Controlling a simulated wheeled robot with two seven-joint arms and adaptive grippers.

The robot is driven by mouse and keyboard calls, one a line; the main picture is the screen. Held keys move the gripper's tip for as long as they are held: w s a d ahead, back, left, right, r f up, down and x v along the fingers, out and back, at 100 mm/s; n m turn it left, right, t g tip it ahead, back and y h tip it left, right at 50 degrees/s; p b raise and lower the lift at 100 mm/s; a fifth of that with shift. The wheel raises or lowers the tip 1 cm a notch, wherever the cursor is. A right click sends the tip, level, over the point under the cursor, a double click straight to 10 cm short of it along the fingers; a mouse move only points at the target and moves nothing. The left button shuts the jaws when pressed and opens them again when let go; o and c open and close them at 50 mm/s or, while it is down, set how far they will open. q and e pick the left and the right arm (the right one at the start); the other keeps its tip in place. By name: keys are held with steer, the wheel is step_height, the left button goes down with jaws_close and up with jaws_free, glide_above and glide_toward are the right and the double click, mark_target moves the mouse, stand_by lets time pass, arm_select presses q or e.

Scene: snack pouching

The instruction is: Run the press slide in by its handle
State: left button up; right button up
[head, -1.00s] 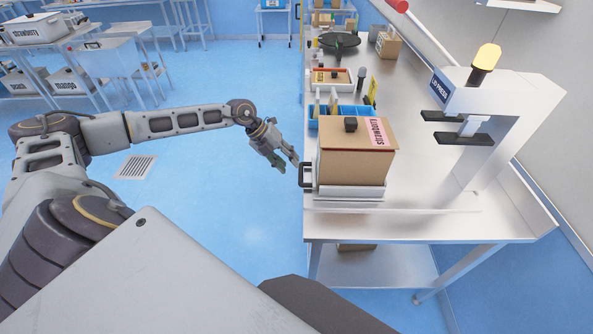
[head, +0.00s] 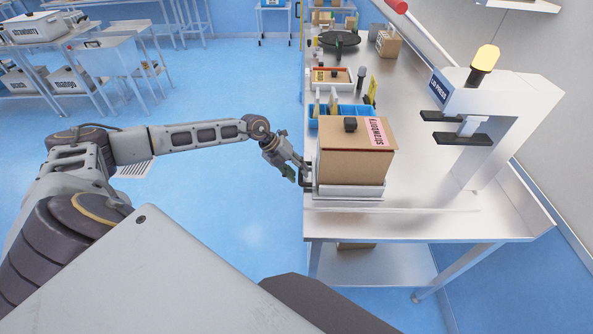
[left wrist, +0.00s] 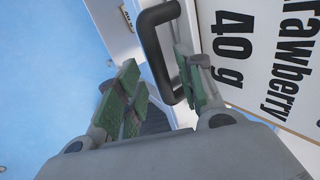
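The press slide (head: 350,191) is a pale flat carriage at the near left end of the bench. A cardboard box with a pink strawberry label (head: 352,150) stands on it. The slide's black handle sticks out on the left and is mostly hidden by my left gripper (head: 298,168) in the head view. In the left wrist view the black handle (left wrist: 153,45) shows as a bent bar. My left gripper (left wrist: 158,92) is open, its green-padded fingers apart, with the handle's lower end between them, close to the right finger. The lid press (head: 465,110) stands to the right. My right gripper is not in view.
A blue bin (head: 345,112), a tray (head: 332,78) and a dark round dish (head: 340,40) stand farther back on the bench (head: 425,185). The bench surface between the box and the lid press is clear. Open blue floor lies left of the bench.

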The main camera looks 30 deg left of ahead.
arm_select(q)
jaws_close()
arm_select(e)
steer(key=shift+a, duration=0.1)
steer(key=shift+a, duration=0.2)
